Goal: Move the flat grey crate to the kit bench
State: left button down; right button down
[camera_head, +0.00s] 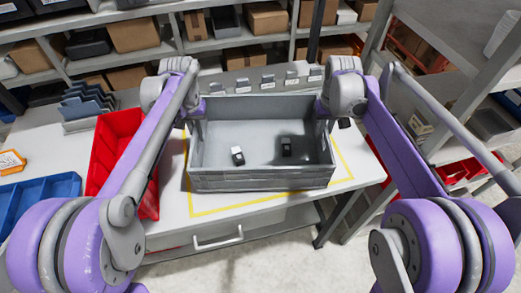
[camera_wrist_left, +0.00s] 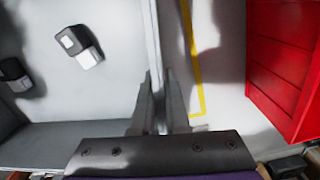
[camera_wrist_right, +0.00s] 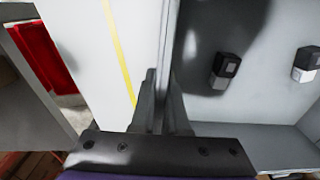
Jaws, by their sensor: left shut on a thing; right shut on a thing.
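The flat grey crate (camera_head: 262,181) is over the white bench (camera_head: 172,220) with the yellow outline, in the middle of the head view. Two small black-and-white items lie inside it, one white-topped (camera_head: 237,155) and one darker (camera_head: 286,147). My left gripper (camera_head: 197,120) is shut on the crate's left wall, which also shows between its fingers in the left wrist view (camera_wrist_left: 158,115). My right gripper (camera_head: 327,112) is shut on the right wall, seen in the right wrist view (camera_wrist_right: 160,110). I cannot tell whether the crate touches the bench top.
A red bin (camera_head: 113,150) stands close to the crate's left. A blue tray (camera_head: 45,200) is further left. A row of small grey holders (camera_head: 268,82) stands behind the crate. Shelves with cardboard boxes (camera_head: 135,35) line the back, and a rack stands at the right.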

pick_arm(q)
jog(key=shift+s+f, duration=0.2)
jog(key=shift+f, duration=0.45)
pick_arm(e)
jog(key=shift+s+f, duration=0.2)
jog(key=shift+f, duration=0.45)
pick_arm(q)
jog(key=c, duration=1.3)
grip_release()
jog(key=shift+f, duration=0.1)
pick_arm(e)
jog(key=c, duration=1.3)
grip_release()
jog(key=shift+f, duration=0.1)
pick_arm(q)
jog(key=o, duration=0.4)
jog(key=shift+r, duration=0.2)
pick_arm(e)
jog(key=o, duration=0.4)
pick_arm(q)
notch_tip(320, 180, up, 12)
jog(key=shift+w+f, duration=0.1)
pick_arm(e)
jog(key=shift+r, duration=0.25)
notch_tip(320, 180, up, 12)
jog(key=shift+f, duration=0.1)
